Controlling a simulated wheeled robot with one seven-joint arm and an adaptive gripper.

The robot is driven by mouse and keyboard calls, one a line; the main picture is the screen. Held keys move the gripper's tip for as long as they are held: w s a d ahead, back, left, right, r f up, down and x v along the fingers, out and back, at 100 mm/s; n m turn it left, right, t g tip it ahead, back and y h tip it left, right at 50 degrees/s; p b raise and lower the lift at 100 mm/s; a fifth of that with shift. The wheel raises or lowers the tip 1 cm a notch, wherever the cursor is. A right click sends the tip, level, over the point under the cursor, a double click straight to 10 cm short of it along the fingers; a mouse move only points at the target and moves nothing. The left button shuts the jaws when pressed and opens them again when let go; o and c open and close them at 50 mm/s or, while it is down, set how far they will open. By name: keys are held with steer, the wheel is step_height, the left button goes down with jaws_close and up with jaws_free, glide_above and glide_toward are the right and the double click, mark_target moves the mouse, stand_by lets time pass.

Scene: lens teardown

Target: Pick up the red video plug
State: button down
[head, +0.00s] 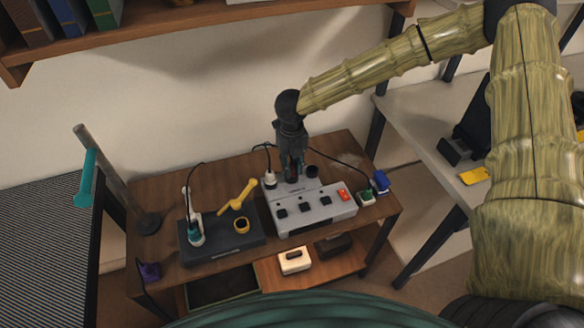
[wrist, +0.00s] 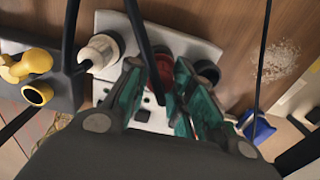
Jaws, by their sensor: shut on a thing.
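The red video plug (wrist: 163,72) shows in the wrist view between my gripper's teal fingers, over a light plate; a dark cable crosses in front of it. My gripper (wrist: 160,100) is closed on it, the fingers at either side. In the head view my gripper (head: 292,172) points straight down at the back of the grey switch box (head: 315,212); the plug is mostly hidden there. I cannot tell whether the plug is still seated in the plate. A white plug (wrist: 103,50) stands left of it and a black round piece (wrist: 208,72) right of it.
A black box (head: 222,250) with a yellow lever (head: 238,198) and a white-and-teal plug (head: 196,230) stands left on the wooden table (head: 165,185). A blue piece (head: 381,182) lies at the right edge. A metal post (head: 118,180) rises at the left. Cables hang nearby.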

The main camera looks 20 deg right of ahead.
steer(key=r, duration=0.2)
steer(key=shift+s+a+r+b, duration=0.1)
steer(key=shift+s+r+b, duration=0.2)
steer(key=shift+s, duration=0.1)
steer(key=s+a+b, duration=0.1)
steer(key=s+a, duration=0.1)
steer(key=s, duration=0.5)
steer(key=s+a+r+b, duration=0.1)
steer(key=s, duration=0.6)
steer(key=shift+s+a+r, duration=0.2)
steer(key=shift+s+a, duration=0.15)
steer(key=shift+s, duration=0.05)
